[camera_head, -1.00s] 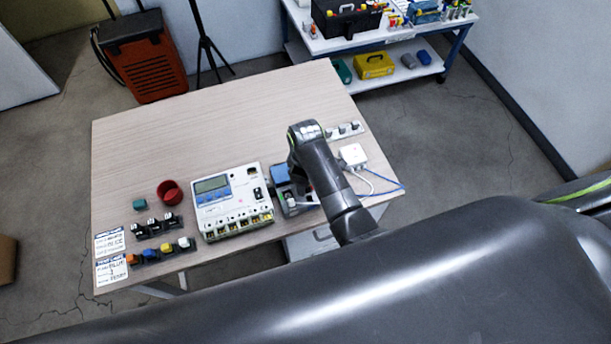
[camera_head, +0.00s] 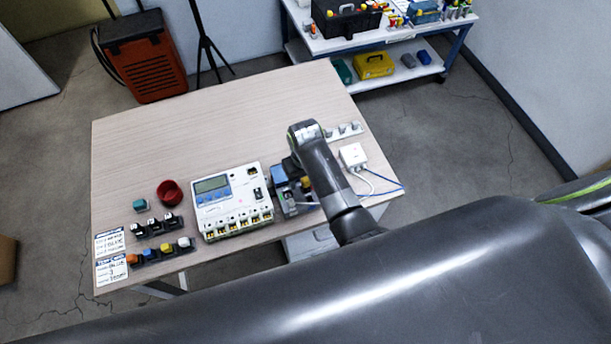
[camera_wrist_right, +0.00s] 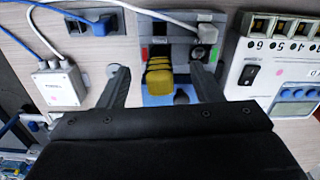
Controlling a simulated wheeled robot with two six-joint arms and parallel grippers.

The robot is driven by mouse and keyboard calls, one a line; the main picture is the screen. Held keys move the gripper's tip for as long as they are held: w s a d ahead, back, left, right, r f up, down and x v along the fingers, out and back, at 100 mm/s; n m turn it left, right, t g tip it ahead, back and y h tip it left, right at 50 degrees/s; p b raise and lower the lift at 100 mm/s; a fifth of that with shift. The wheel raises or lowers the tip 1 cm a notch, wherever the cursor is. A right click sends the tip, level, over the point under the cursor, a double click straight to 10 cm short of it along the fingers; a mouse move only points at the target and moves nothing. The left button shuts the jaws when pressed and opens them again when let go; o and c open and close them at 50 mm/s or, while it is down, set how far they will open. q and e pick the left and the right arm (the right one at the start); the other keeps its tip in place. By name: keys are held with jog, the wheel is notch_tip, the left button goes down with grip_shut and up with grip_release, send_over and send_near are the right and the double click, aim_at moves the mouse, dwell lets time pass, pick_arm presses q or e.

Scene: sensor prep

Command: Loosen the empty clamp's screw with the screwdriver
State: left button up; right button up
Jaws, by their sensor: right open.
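My right gripper (camera_wrist_right: 160,71) is open in the right wrist view, with one finger on each side of a yellow-and-black handle (camera_wrist_right: 159,75). It looks like the screwdriver's handle; the fingers appear apart from it. The handle stands at a grey-and-blue holder (camera_wrist_right: 181,52). In the head view, the yellow handle (camera_head: 306,182) shows beside my right wrist, which hides the gripper's fingers. The white meter (camera_head: 228,189) has a row of terminal clamps (camera_head: 238,223) along its front edge; I cannot tell which is empty. The meter (camera_wrist_right: 285,93) also shows at the right in the wrist view.
A white box (camera_head: 352,156) with cables and a socket strip (camera_head: 344,131) lie right of my arm. A red cup (camera_head: 170,192), a teal block (camera_head: 140,205) and rows of connectors (camera_head: 161,251) lie left of the meter. The table's back (camera_head: 215,115) is clear.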

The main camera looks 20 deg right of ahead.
grip_shut()
jog(key=n, duration=0.9)
jog(key=shift+n, duration=0.3)
jog(key=n, duration=0.8)
jog(key=shift+n, duration=0.4)
jog(key=shift+r, duration=3)
jog(key=shift+f, duration=0.1)
